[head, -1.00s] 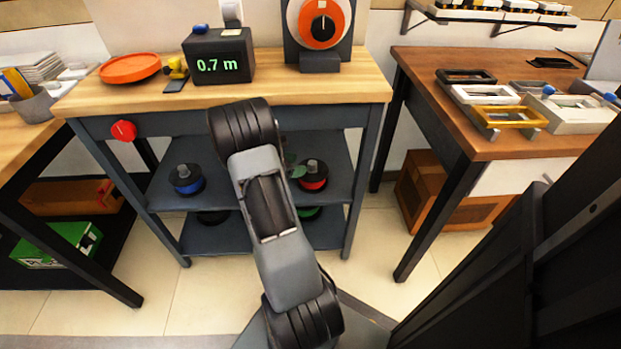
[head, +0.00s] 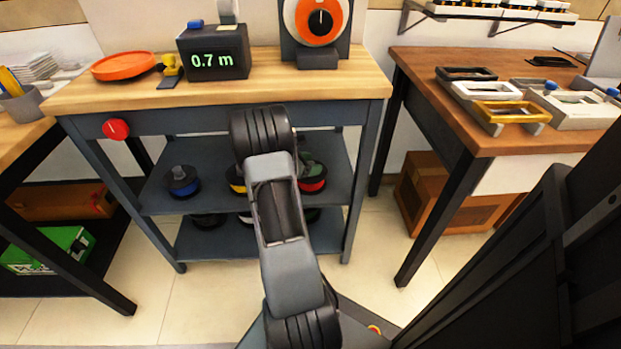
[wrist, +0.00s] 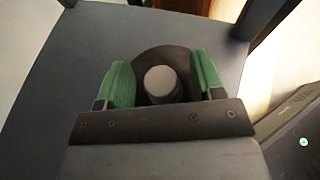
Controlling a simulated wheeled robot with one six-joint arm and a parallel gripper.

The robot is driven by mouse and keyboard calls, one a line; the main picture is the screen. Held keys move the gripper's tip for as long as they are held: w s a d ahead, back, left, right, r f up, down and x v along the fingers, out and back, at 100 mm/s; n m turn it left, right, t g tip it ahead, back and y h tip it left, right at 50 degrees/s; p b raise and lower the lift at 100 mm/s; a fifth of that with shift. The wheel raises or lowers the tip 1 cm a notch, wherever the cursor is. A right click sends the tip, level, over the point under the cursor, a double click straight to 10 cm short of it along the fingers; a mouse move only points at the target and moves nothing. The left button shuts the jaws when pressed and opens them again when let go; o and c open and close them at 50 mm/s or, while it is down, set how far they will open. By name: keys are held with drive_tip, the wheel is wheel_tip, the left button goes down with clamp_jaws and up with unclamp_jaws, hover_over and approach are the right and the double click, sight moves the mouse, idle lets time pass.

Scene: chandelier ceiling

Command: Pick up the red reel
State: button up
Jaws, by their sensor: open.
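The red reel (head: 314,186) sits on the middle shelf of the workbench, right of my arm, partly hidden by it. In the wrist view, a dark round reel top (wrist: 150,60) with a grey hub (wrist: 162,85) shows, and its position matches the red reel. My gripper (wrist: 162,76) is open, with one green finger on each side of the hub. Gaps show between the fingers and the hub. In the head view, a green part of my gripper (head: 311,160) shows right at the reel's top.
A blue reel (head: 183,182) stands at the left of the same shelf. A yellow reel (head: 237,180) is partly hidden behind my arm. More reels are on the lower shelf (head: 200,240). The bench top (head: 300,88) is above, and a bench leg (head: 362,190) stands to the right.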

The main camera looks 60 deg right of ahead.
clamp_jaws()
idle(0.4)
